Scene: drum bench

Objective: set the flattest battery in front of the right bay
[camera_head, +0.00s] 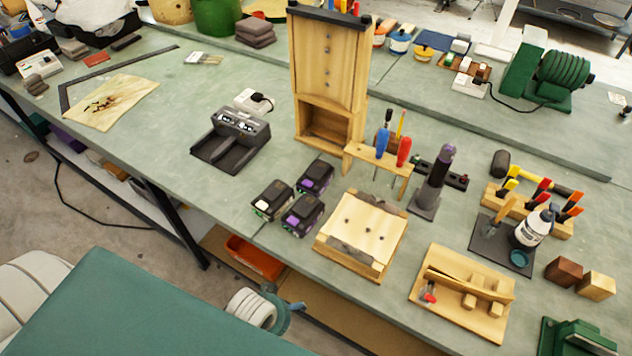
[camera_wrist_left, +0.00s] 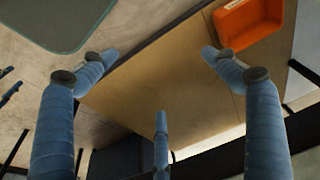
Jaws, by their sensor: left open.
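Three dark battery packs stand close together on the bench in the head view: one with a cream patch (camera_head: 272,200), one with purple at the back (camera_head: 316,176), and one with purple nearer the front (camera_head: 302,215). Their charge marks are too small to read. The black and grey two-bay charger (camera_head: 231,138) is up and left of them, its front plate bare. My left gripper (camera_head: 288,305) is low, beyond the bench's front edge and below the batteries. Its blue fingers are spread and empty in the left wrist view (camera_wrist_left: 160,72). My right gripper is not seen.
An orange bin (camera_head: 255,258) sits on the shelf below the bench edge, also in the left wrist view (camera_wrist_left: 250,22). A wooden block fixture (camera_head: 325,262) stands right of the batteries, a tall wooden stand (camera_head: 327,75) behind. Bench is clear between charger and batteries.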

